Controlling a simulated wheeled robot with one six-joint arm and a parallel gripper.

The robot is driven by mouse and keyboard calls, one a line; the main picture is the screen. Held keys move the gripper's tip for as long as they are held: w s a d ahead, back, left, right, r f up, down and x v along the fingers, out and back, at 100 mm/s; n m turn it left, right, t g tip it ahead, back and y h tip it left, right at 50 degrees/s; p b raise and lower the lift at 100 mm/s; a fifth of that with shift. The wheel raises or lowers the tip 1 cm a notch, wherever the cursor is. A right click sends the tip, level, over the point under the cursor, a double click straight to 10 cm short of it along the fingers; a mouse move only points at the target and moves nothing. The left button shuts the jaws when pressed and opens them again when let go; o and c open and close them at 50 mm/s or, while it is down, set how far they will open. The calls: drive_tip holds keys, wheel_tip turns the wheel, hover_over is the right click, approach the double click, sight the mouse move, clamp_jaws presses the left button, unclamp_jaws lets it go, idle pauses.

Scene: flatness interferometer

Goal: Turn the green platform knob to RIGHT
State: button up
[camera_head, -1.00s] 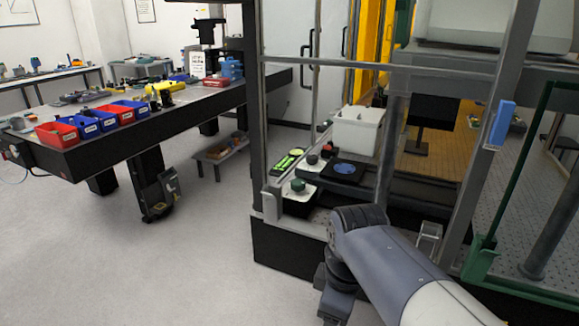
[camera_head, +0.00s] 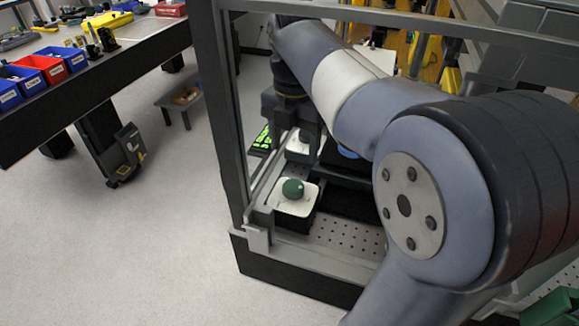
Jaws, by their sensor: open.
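The green platform knob (camera_head: 293,187) is a round, dark green knob on a white plate (camera_head: 296,207) on top of a black block. It stands at the near left corner of the framed enclosure, and nothing covers it. I cannot read its pointer direction or any labels. My gripper (camera_head: 309,148) points down inside the enclosure. It is beyond the green knob and slightly right of it in the picture, apart from it, over a second white plate (camera_head: 297,150). The fingers are small and dark; they are open and I see nothing held.
A grey frame post (camera_head: 229,120) and low rail stand left of the knob. A blue disc (camera_head: 347,152) on a dark stage is partly hidden by my arm. A bright green display (camera_head: 262,139) lies behind. A perforated base (camera_head: 345,237) is bare right of the knob.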

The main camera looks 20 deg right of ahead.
sight(294, 185)
drive_tip(key=f, duration=1)
drive_tip(key=shift+s+f, duration=0.15)
drive_tip(key=shift+s, duration=0.05)
drive_tip(key=shift+c, duration=0.3)
drive_tip(key=c, duration=0.9)
drive_tip(key=shift+c, duration=0.2)
